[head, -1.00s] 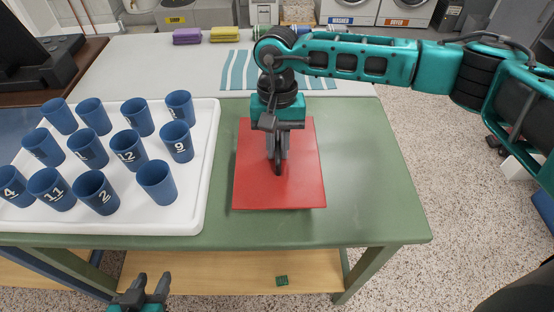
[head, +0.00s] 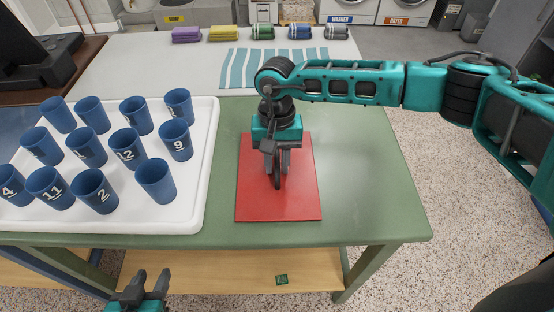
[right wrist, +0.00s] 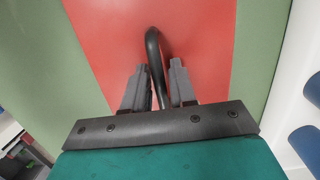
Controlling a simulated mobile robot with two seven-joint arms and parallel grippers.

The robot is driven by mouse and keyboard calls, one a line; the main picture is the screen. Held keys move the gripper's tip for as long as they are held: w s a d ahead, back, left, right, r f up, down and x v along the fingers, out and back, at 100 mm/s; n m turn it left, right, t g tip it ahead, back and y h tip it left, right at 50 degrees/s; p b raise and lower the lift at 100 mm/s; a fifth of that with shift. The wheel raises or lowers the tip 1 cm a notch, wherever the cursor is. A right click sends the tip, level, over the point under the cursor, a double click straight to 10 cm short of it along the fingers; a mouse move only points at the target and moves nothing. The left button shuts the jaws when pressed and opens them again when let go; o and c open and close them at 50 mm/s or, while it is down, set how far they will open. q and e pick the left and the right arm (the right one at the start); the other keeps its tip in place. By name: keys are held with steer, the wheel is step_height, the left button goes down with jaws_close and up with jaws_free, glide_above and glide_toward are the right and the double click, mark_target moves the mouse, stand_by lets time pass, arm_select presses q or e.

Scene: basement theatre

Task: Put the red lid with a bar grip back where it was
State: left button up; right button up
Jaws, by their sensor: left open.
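The red lid (head: 300,200) is a flat red panel over the right part of the green table, right of the white tray. Its dark bar grip (right wrist: 153,45) is an arched loop standing up from the panel. My right gripper (head: 276,170) points down at the lid's middle. I cannot tell whether the lid touches the tabletop. My left gripper (head: 153,280) is open and empty, low in front of the table.
A white tray (head: 205,190) with several numbered blue cups stands on the left. Behind are a pale table (head: 150,75), a striped cloth (head: 240,70) and several rolled towels. The green tabletop (head: 370,190) is clear right of the lid. A small green object (head: 282,280) lies on the lower shelf.

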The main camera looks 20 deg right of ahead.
steer(key=shift+o, duration=1.3)
